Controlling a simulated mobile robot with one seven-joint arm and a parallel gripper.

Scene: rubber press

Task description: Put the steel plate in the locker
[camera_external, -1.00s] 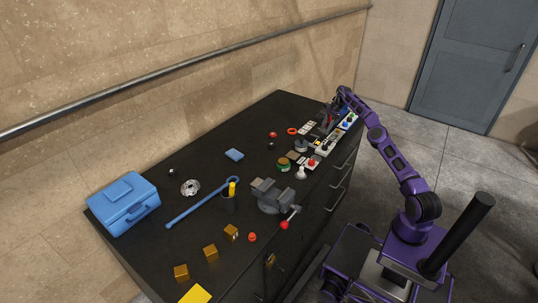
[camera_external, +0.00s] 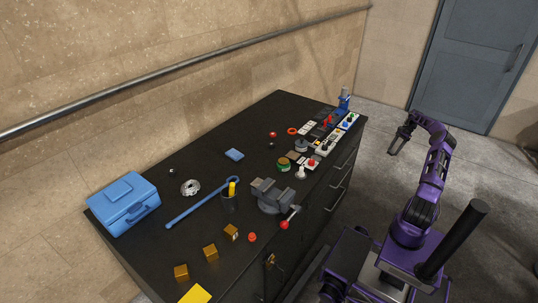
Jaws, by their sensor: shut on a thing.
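My gripper (camera_external: 396,146) hangs in the air to the right of the black workbench, clear of its edge. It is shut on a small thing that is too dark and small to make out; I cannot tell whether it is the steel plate. No steel plate shows clearly on the bench. A tall grey-blue door with a handle (camera_external: 475,62) stands shut at the upper right, beyond my arm. I cannot tell whether it is the locker.
The black workbench (camera_external: 205,160) carries a blue toolbox (camera_external: 124,204), a grey vise (camera_external: 270,200), a blue bar (camera_external: 190,208), yellow-brown cubes and several small parts. Control panels and a blue upright device (camera_external: 344,101) crowd its far right end. Grey floor (camera_external: 400,110) lies open between bench and door.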

